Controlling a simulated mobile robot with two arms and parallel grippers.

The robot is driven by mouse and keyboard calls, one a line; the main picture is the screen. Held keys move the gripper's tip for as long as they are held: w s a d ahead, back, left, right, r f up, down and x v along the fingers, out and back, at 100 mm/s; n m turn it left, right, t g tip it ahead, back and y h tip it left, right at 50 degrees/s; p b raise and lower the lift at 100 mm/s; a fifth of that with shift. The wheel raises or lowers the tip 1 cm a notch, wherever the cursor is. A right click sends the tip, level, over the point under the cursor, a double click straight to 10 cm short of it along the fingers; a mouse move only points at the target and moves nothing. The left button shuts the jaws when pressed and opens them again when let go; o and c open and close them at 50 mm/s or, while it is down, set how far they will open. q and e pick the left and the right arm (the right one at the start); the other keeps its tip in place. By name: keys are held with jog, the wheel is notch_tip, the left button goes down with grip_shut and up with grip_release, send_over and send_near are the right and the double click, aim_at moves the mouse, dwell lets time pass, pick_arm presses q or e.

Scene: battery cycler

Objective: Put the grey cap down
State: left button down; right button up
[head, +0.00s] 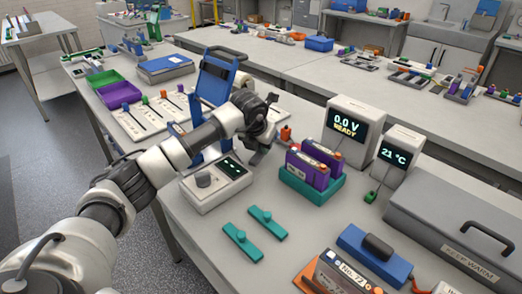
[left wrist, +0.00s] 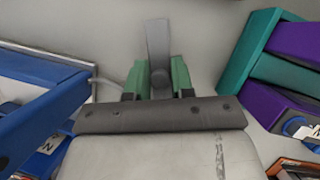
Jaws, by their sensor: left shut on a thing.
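My left gripper (head: 256,152) comes in from the left over the bench, beyond the white box with the knob and small screen. In the left wrist view my left gripper (left wrist: 160,82) has its green fingers shut on a flat grey piece, which I take to be the grey cap (left wrist: 158,42). The cap sticks out past the fingertips over the pale bench top; its lower part is hidden between the fingers. In the head view the cap is too small and dark to make out clearly. My right gripper is not in view.
A teal holder (head: 312,190) with purple blocks stands right of the gripper. A blue stand (head: 214,78) rises behind the arm. The white knob box (head: 216,184) is close in front. Two teal bars (head: 240,243) lie nearer. A display reads 0.0 V READY (head: 355,128).

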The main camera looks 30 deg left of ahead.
pick_arm(q)
notch_tip(320, 180, down, 2)
jog(key=shift+f, duration=0.35)
jog(key=c, duration=1)
grip_release()
jog(key=shift+o, duration=0.2)
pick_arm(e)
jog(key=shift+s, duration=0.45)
pick_arm(q)
jog(key=shift+r, duration=0.2)
jog(key=v, duration=1.2)
jog(key=shift+b, duration=0.3)
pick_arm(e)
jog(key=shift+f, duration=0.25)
pick_arm(q)
jog(key=shift+r, duration=0.1)
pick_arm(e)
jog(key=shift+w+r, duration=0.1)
